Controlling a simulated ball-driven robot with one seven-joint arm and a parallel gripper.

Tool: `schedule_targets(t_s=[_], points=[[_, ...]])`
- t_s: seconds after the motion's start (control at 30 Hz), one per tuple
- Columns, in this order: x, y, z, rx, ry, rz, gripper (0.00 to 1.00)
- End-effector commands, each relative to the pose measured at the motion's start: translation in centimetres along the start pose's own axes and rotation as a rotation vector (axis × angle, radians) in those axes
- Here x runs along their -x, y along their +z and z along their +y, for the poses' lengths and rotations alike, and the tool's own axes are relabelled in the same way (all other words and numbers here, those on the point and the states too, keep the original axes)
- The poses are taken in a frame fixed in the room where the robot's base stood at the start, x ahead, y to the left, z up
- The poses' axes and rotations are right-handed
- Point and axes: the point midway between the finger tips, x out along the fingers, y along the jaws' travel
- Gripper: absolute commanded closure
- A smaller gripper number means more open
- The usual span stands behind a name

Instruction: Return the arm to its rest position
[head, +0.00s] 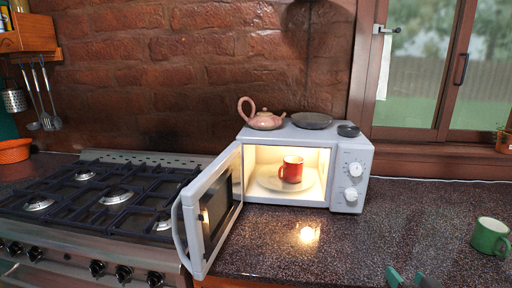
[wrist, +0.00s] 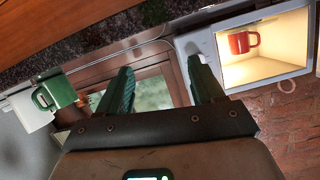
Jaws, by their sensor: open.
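A red mug (head: 291,169) stands on the plate inside the lit microwave (head: 296,134), whose door (head: 209,212) is swung open to the left. The red mug also shows in the wrist view (wrist: 242,42), apart from the fingers. Most of my arm is out of view.
A green mug (head: 490,237) stands on the counter at the far right. A pink teapot (head: 264,120), a dark plate (head: 311,121) and a small dark bowl (head: 348,130) sit on the microwave. A gas stove (head: 105,198) is at left. Counter in front of the microwave is clear.

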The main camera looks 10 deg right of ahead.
Motion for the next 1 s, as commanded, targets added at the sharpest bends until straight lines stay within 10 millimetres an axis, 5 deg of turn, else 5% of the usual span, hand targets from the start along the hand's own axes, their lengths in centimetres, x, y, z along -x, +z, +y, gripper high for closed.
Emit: schedule_targets(t_s=[0.27, 0.5, 0.63, 0.8, 1.0], points=[[3.8, 8.6, -0.9, 0.081, -0.008, -0.274, 0.33], [12.0, 19.2, -1.4, 0.194, -0.023, -0.662, 0.33], [17.6, 23.6, -1.3, 0.254, -0.032, -0.867, 0.33], [23.6, 27.1, -0.9, 0.311, -0.042, -1.07, 0.33], [26.7, 28.4, -0.7, 0.339, -0.048, -1.17, 0.33]])
